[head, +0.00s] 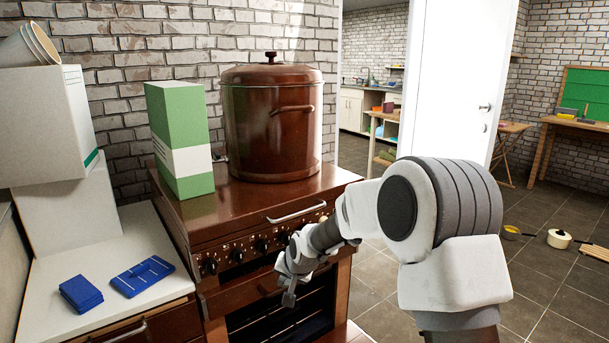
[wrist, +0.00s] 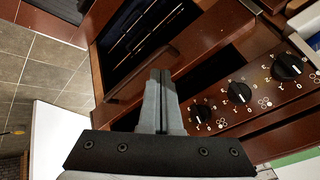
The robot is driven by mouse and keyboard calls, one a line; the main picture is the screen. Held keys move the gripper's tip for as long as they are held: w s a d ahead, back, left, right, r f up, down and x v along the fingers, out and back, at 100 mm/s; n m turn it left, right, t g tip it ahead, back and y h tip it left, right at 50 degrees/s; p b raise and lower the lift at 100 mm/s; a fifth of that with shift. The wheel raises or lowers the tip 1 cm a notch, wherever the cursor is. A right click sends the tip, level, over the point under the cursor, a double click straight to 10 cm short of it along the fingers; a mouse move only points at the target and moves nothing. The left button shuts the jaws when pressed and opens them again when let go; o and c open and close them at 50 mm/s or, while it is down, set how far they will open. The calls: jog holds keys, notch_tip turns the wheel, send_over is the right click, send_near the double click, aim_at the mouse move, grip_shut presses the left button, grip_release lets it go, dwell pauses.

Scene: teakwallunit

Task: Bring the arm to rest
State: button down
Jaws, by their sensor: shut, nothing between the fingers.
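My gripper (head: 288,298) is at the end of my white and grey arm, in front of the brown stove (head: 240,211). In the wrist view my gripper (wrist: 160,75) shows its two fingers together with nothing between them. It points towards the stove front, near the oven door handle and the black knobs (wrist: 239,92). I cannot tell from these frames whether the fingertips touch the stove. My arm reaches in from the right of the head view, bent at a large rounded joint.
A large brown pot (head: 270,125) and a green and white box (head: 181,140) stand on the stove. Blue items (head: 143,276) lie on the white counter (head: 60,312) at left. A white door (head: 455,80) stands behind my arm. Tiled floor (head: 545,285) at right holds a small pot (head: 559,239).

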jog(key=s+d+r+n+h, duration=0.2)
jog(key=s+d+r+h, duration=0.1)
jog(key=s+d+r, duration=1.3)
jog(key=s+d, duration=0.1)
jog(key=s, duration=0.8)
jog(key=s+d+r, duration=0.2)
jog(key=s, duration=0.9)
notch_tip(320, 180, up, 21)
jog(key=p, duration=2.2)
jog(key=shift+s+r+n+g, duration=0.2)
jog(key=shift+s+n+g, duration=0.1)
jog(key=shift+g, duration=0.1)
jog(key=shift+w+d, duration=0.1)
